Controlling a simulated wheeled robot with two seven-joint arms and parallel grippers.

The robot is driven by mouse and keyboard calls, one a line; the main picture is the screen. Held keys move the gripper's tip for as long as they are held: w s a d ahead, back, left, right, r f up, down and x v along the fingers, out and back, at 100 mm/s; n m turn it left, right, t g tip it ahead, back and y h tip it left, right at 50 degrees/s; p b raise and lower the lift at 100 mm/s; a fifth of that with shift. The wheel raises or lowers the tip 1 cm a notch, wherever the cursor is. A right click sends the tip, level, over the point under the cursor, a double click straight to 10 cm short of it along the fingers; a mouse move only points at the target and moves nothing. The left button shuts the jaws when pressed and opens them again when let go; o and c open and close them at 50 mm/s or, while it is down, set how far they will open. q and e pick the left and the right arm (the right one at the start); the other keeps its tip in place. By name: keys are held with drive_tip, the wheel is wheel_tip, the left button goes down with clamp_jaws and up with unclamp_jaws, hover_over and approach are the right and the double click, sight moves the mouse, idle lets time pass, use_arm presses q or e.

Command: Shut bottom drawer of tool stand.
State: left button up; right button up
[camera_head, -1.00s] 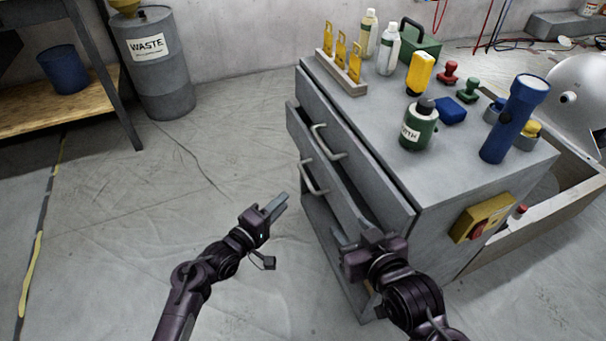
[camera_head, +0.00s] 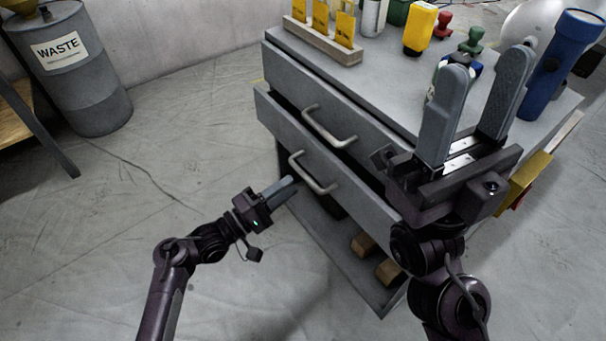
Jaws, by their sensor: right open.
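The grey tool stand (camera_head: 385,88) fills the centre right. Its bottom drawer (camera_head: 275,118) sticks out past the upper drawer (camera_head: 290,72), with a dark gap above its front. The bottom drawer's bar handle (camera_head: 313,174) faces left. My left gripper (camera_head: 284,187) is beside and just below that handle, its fingers close together with nothing seen between them; I cannot tell whether it touches the drawer. My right gripper (camera_head: 477,105) is raised in front of the stand's right part, fingers upward, apart and empty. It hides the right end of the drawer fronts.
On the stand top are a yellow-tool rack (camera_head: 322,40), a yellow bottle (camera_head: 419,30) and a blue flashlight (camera_head: 560,65). Wooden blocks (camera_head: 375,258) lie on the open shelf below. A waste barrel (camera_head: 80,75) stands at the back left. The floor left of the stand is clear.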

sight(304, 173)
use_arm(q)
drive_tip(key=b+x, duration=0.1)
drive_tip(key=x, duration=0.4)
drive_tip(key=shift+w+d, duration=0.25)
clamp_jaws()
